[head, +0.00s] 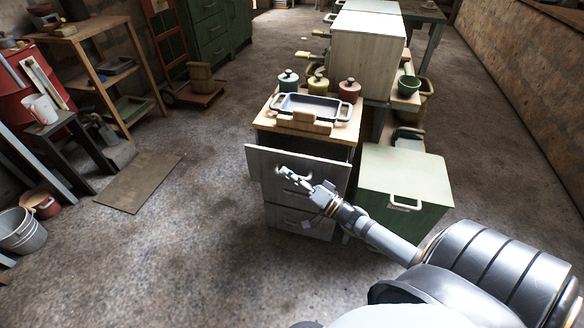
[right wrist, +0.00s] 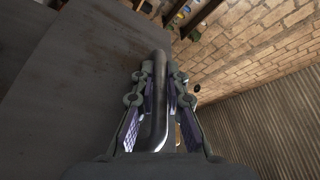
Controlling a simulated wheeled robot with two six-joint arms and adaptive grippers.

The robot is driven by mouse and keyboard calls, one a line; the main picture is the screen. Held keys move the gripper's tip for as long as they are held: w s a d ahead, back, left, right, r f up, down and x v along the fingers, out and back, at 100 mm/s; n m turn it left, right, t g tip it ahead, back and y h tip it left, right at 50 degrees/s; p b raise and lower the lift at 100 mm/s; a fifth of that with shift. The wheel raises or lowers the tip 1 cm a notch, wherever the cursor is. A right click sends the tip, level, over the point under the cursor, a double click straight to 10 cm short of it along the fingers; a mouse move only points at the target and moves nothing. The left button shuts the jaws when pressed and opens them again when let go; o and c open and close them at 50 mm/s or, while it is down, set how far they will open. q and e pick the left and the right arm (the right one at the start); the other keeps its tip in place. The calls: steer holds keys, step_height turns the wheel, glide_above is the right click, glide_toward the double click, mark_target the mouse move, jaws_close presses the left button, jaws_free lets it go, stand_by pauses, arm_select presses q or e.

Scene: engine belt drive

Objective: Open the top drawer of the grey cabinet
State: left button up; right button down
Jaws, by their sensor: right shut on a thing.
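The grey cabinet (head: 302,217) stands in the middle of the head view, under a wooden top. Its top drawer (head: 332,175) is pulled out, and its front panel stands well forward of the cabinet body. My right gripper (head: 284,174) is at the front of this drawer. In the right wrist view, the metal bar handle (right wrist: 154,110) lies between the two fingers of my right gripper (right wrist: 158,95), which is shut on it. The drawer front (right wrist: 60,100) fills the left of that view. The inside of the drawer is mostly hidden. My left gripper is not in view.
A blue-grey tray (head: 312,107) and several lidded pots, including a red pot (head: 349,90), stand on the cabinet top. A green box (head: 402,170) with a white handle stands to the right.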

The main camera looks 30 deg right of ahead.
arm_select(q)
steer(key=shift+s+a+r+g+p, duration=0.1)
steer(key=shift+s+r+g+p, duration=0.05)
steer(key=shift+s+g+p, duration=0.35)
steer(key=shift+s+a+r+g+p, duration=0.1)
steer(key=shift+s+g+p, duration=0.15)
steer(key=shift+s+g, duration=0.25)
arm_select(e)
steer(key=s+a, duration=0.6)
steer(key=shift+a, duration=0.4)
steer(key=shift+f, duration=0.1)
steer(key=c, duration=1.7)
jaws_free()
steer(key=shift+o, duration=0.2)
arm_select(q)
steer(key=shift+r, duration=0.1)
arm_select(e)
steer(key=v, duration=1.2)
steer(key=shift+w, duration=0.1)
